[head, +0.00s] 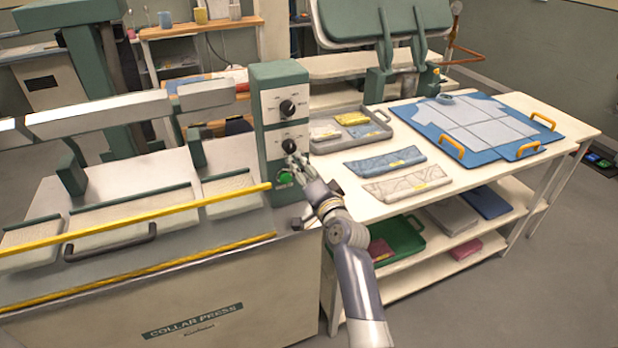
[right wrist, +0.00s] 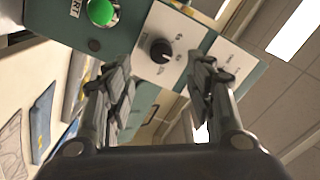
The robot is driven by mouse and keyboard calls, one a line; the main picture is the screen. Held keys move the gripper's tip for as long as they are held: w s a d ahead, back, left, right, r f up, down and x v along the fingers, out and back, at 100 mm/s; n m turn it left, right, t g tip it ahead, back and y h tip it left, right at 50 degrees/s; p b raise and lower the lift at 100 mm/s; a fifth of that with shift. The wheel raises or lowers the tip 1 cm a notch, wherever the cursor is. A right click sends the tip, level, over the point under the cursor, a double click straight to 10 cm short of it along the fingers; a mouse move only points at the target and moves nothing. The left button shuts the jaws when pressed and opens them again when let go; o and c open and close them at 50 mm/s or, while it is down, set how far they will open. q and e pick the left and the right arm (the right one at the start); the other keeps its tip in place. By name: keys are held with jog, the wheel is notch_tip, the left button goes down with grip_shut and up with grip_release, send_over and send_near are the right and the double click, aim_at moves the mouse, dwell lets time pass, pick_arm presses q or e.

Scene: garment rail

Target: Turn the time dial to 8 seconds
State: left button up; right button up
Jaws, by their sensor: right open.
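A green control box (head: 279,78) stands at the right end of the collar press. It carries an upper black dial (head: 287,107), a lower black dial (head: 289,146) and a green button (head: 285,178). The labels are too small to read, so I cannot tell which is the time dial or its setting. My right gripper (head: 298,163) is open and empty in front of the box, just below the lower dial. In the right wrist view, the lower dial (right wrist: 160,51) shows beyond and between the open fingertips (right wrist: 163,78), apparently untouched. My left gripper is out of view.
The press's yellow bar (head: 140,226) runs left of my right arm. To the right, a table (head: 345,203) holds a grey tray (head: 375,138), folded packets (head: 408,183) and a blue board (head: 420,127) with orange handles. A green tray (head: 415,245) sits on the shelf below.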

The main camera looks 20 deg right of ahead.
jog(key=shift+s, duration=1.75)
jog(key=s+a+f+n+g+b, duration=0.1)
jog(key=s+a+f+n+g, duration=0.1)
jog(key=f, duration=0.9)
jog(key=s+a+f+n+g, duration=0.1)
jog(key=s+f+g, duration=0.1)
jog(key=f, duration=0.9)
jog(key=s+a+f+n+g+b, duration=0.1)
jog(key=s+f+n+g, duration=0.15)
jog(key=s+f, duration=0.6)
jog(key=s+a+f+n+g+b, duration=0.1)
jog(key=s+f+n+g, duration=0.2)
jog(key=f, duration=1)
jog(key=s+d+f+n+g, duration=0.1)
jog(key=s+f+g, duration=0.1)
jog(key=s+f, duration=0.75)
jog(key=s+d+f+n+g, duration=0.15)
jog(key=s+f, duration=0.45)
jog(key=s, duration=0.6)
jog(key=s+d+f+n+g+b, duration=0.1)
jog(key=s+f+g, duration=0.1)
jog(key=s, duration=0.8)
jog(key=s+d+f+n+g, duration=0.2)
jog(key=s+f, duration=0.3)
jog(key=s, duration=0.6)
jog(key=shift+h+b, duration=0.3)
jog(key=shift+b, duration=0.1)
jog(key=shift+f, duration=0.1)
